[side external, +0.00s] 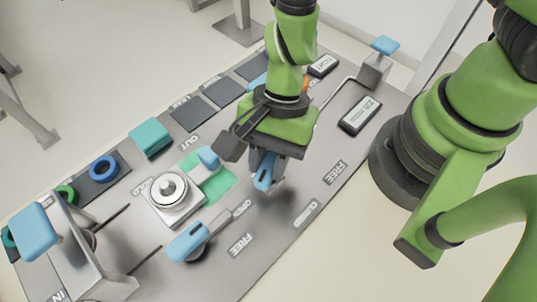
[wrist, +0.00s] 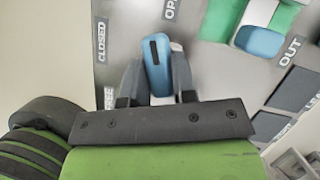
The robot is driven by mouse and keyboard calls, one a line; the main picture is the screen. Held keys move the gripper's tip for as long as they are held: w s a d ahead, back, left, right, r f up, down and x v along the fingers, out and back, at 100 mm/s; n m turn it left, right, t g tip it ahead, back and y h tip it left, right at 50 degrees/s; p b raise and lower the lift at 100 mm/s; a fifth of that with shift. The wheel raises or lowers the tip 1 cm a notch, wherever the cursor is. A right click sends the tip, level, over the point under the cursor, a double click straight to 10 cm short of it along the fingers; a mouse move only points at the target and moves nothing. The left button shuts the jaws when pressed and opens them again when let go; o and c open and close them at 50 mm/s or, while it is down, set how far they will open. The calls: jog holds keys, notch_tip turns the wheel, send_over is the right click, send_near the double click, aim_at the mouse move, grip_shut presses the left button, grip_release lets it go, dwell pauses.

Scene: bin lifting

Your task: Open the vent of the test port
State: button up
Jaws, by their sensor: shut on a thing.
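My gripper (side external: 264,180) points down over the grey panel and is shut on a blue handle (side external: 263,172). In the wrist view the handle (wrist: 157,65) stands between the two grey fingers, with a dark slot on its top. Its base is hidden behind the gripper. In the wrist view, the OPEN label (wrist: 171,9) lies beyond the handle and the CLOSED label (wrist: 101,40) lies to its left. I cannot tell whether the held handle belongs to the test port's vent.
A second blue lever (side external: 187,242) lies near the front, and another blue handle (side external: 208,157) stands by a green patch. A round metal fitting (side external: 170,188) sits between them. A large blue-handled bracket (side external: 35,230) rises at the left. The panel's right front is clear.

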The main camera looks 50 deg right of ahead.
jog(key=shift+m+t+y, duration=0.3)
jog(key=shift+m+t, duration=0.5)
jog(key=shift+m, duration=1.4)
jog(key=o, duration=0.9)
jog(key=shift+v, duration=4.95)
jog(key=shift+s+a, duration=0.1)
jog(key=shift+r, duration=0.1)
